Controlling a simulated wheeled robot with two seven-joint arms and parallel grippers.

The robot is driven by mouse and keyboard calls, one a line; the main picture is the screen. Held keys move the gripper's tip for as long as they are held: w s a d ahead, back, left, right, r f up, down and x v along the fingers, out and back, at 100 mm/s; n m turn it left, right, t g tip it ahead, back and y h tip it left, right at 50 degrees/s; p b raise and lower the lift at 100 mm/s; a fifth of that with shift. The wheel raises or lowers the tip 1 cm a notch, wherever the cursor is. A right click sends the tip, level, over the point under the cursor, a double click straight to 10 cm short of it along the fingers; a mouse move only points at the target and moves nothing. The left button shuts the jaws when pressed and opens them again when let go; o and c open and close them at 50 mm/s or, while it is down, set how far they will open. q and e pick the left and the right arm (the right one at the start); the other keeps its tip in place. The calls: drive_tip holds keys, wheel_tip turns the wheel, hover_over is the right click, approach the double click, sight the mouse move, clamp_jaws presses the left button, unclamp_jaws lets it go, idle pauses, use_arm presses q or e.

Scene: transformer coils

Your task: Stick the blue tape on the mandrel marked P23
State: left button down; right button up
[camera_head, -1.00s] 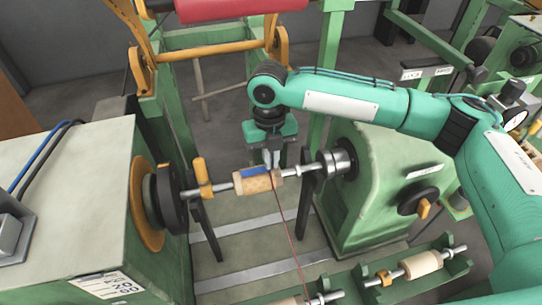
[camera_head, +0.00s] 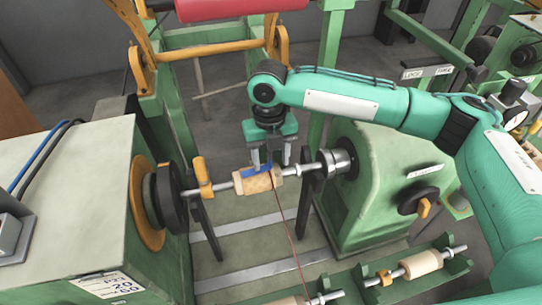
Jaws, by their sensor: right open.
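A wooden mandrel (camera_head: 259,184) sits on a shaft held between the left and right halves of a green winding machine. A piece of blue tape (camera_head: 250,172) lies on top of the mandrel, along its upper side. My right gripper (camera_head: 271,163) is directly above the mandrel, pointing down, with its fingers apart at the tape's right part. A thin red wire (camera_head: 286,221) runs from the mandrel down toward the front. The marking P23 cannot be read on the mandrel. My left gripper is not in view.
More wooden mandrels on shafts rest in a green rack, one at the lower right (camera_head: 420,264). The green headstock (camera_head: 70,190) stands at left and the green tailstock (camera_head: 385,185) at right. A red roll (camera_head: 240,9) hangs behind on an orange frame.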

drive_tip(key=shift+r, duration=0.2)
drive_tip(key=shift+r+p, duration=2.35)
drive_tip(key=shift+p, duration=0.05)
drive_tip(key=shift+f, duration=0.1)
